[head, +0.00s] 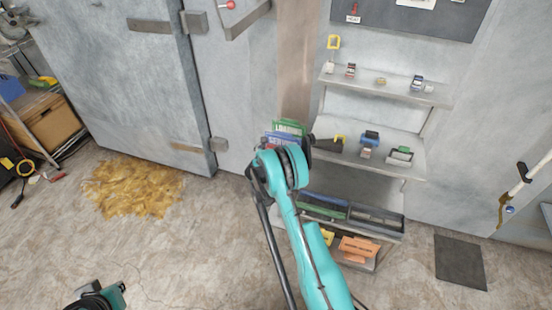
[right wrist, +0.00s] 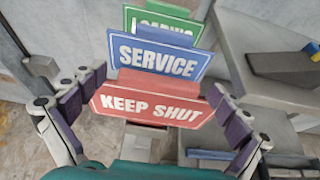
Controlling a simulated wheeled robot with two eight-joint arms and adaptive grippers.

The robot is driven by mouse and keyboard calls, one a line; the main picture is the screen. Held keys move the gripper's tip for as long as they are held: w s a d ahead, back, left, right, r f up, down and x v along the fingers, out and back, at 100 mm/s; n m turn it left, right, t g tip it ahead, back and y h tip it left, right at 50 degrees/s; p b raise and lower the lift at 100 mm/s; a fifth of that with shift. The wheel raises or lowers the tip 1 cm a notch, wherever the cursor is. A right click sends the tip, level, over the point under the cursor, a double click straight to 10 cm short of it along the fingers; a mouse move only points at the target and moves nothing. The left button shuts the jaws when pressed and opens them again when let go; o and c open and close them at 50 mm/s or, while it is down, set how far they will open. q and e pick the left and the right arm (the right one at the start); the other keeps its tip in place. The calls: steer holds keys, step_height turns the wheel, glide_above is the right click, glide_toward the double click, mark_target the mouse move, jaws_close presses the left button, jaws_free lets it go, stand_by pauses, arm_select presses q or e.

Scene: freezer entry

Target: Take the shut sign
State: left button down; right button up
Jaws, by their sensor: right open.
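The red KEEP SHUT sign (right wrist: 150,106) is in the right wrist view, nearest to me in a rack of signs. The blue SERVICE sign (right wrist: 157,62) and a green sign (right wrist: 160,22), its lettering partly hidden, stand behind it. My right gripper (right wrist: 156,84) is open, with one finger at each side of the red sign; I cannot tell whether they touch it. In the head view the green sign (head: 290,127) shows beyond my right gripper (head: 282,144), which hides most of the rack. A teal and dark part of my left arm shows at bottom left; its fingers cannot be made out.
Shelves (head: 385,92) with small items stand right of the signs, with dark bins (head: 375,219) below. A grey freezer door (head: 125,80) is at left. A yellowish patch (head: 132,186) and a dark mat (head: 460,262) lie on the floor.

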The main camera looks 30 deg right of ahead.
steer(key=c, duration=1.6)
